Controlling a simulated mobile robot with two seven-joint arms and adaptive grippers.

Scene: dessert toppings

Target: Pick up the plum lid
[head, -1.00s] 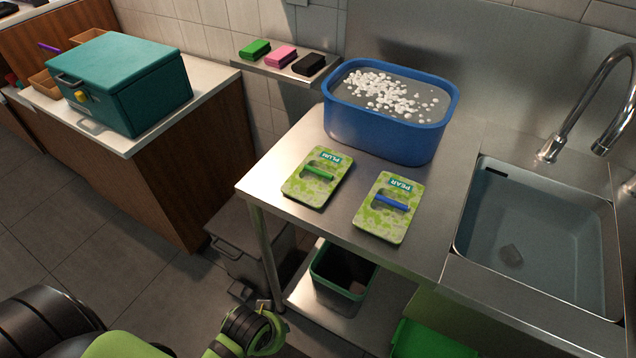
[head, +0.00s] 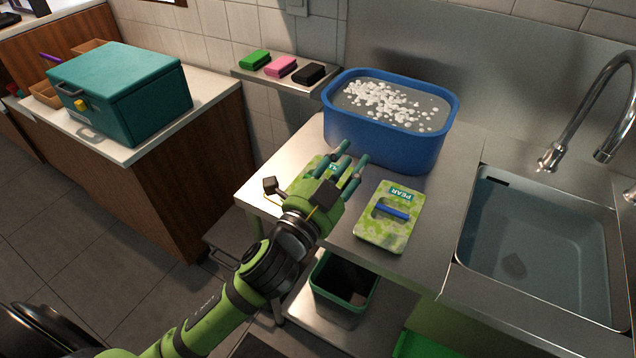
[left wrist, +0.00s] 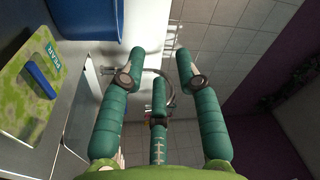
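The plum lid (head: 318,166) lies on the steel counter below the blue tub. Most of it, including its green handle, is hidden behind my left gripper (head: 351,161). The gripper is above the lid in the head view, with its fingers spread and nothing between them. In the left wrist view the teal fingers (left wrist: 160,62) are apart and empty, and the plum lid does not show there. How high the gripper is above the lid is hard to tell. My right gripper is not in view.
The pear lid (head: 372,232) with a blue handle lies just right of the gripper. It also shows in the left wrist view (left wrist: 18,92). A blue tub (head: 375,143) of water with white pieces stands behind. A sink (head: 540,235) is at right, a bin (head: 340,308) below.

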